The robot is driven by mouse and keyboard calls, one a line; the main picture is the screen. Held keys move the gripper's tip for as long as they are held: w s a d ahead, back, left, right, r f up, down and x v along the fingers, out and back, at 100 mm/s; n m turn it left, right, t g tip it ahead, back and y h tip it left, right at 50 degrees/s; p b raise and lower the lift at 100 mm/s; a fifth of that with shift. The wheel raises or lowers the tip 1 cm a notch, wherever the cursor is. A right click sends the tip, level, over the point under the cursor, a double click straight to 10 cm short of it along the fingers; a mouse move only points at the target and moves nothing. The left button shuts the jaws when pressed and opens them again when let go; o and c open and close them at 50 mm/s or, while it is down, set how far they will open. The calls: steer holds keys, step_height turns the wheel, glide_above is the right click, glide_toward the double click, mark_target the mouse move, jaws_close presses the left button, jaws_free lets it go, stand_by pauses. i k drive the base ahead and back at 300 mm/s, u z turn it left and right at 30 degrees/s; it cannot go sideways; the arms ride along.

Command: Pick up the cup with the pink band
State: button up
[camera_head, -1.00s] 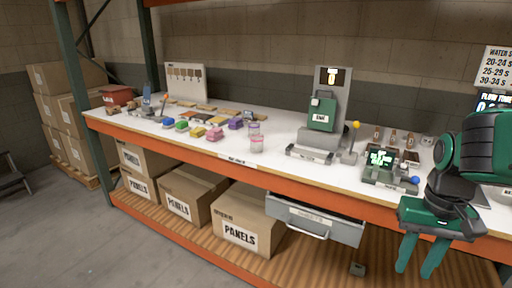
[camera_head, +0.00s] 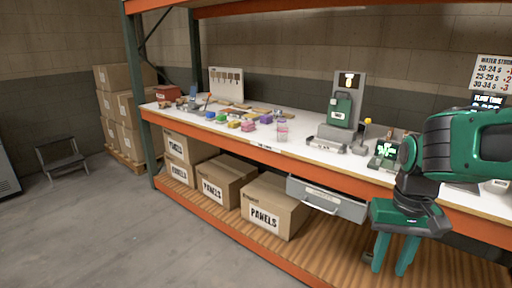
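Two clear cups stand close together near the front edge of the white shelf top. The nearer cup (camera_head: 282,135) looks pinkish; the one behind it (camera_head: 280,122) looks bluish or purple. At this size I cannot make out their bands clearly. My gripper (camera_head: 392,268) is at the lower right, in front of the shelf and below its top, well to the right of the cups. Its two green fingers point down and are apart, with nothing between them.
Coloured blocks, including a purple one (camera_head: 266,119), lie left of the cups. A grey-green machine (camera_head: 341,108) stands right of them. An open grey drawer (camera_head: 327,199) juts out below the orange beam. The floor in front is clear.

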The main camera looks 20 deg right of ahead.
mark_target(283, 131)
steer(key=u, duration=0.3)
steer(key=k, duration=0.65)
steer(key=u, duration=0.25)
steer(key=i, duration=1.05)
steer(key=z, duration=0.75)
steer(key=i, duration=1.1)
steer(key=z, duration=0.45)
